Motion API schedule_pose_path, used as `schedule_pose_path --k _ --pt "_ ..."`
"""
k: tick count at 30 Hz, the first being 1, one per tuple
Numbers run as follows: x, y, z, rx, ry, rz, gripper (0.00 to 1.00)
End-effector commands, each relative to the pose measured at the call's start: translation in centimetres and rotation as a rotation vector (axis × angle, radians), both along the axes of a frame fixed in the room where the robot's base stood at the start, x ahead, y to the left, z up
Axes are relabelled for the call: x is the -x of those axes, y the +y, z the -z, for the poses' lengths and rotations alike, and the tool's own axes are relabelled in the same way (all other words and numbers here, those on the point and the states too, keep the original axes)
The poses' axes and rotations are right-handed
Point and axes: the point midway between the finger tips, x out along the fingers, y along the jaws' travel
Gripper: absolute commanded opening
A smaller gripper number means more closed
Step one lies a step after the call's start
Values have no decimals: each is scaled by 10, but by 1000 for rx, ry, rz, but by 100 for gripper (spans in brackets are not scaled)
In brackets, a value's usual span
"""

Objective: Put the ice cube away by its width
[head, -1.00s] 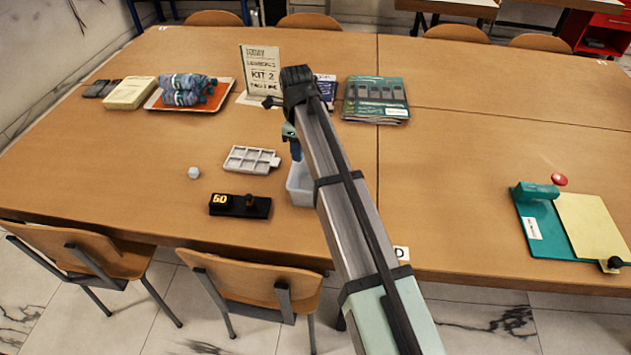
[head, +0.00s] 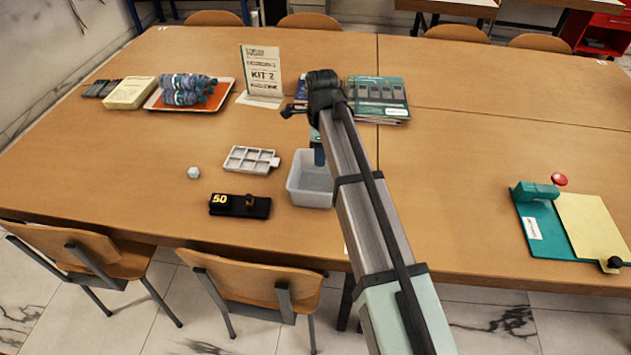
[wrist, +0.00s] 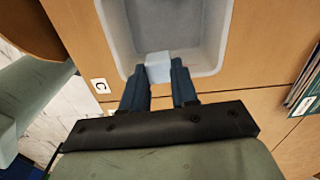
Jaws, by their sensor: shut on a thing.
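My gripper (wrist: 160,88) has dark blue fingers shut on a pale, light-blue ice cube (wrist: 158,67) in the wrist view. The cube is over the near edge of a grey-white open bin (wrist: 213,50); its height there is hard to tell. In the head view my gripper (head: 319,157) is at the bin (head: 308,198), and the cube is hidden. A black gauge block (head: 240,206) marked 50, with a peg on top, lies left of the bin. A grey compartment tray (head: 251,159) lies behind the block.
A small whitish faceted piece (head: 193,172) lies left of the tray. Behind stand an orange tray (head: 222,96) with grey-blue bundles, a KIT 2 card (head: 262,72) and booklets (head: 385,100). A teal board (head: 545,225) and red button (head: 559,180) are at right. The table's middle right is clear.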

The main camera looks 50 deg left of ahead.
Motion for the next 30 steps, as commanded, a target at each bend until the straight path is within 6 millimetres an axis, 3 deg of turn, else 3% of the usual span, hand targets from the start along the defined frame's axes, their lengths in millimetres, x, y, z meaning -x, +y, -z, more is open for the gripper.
schedule_pose_path --k 12,24,25,30 --pt "0 0 40 2 1 1 0" --pt "0 0 47 0 0 1 0" --pt "0 0 47 0 0 1 31" --pt "0 0 47 0 0 1 47"
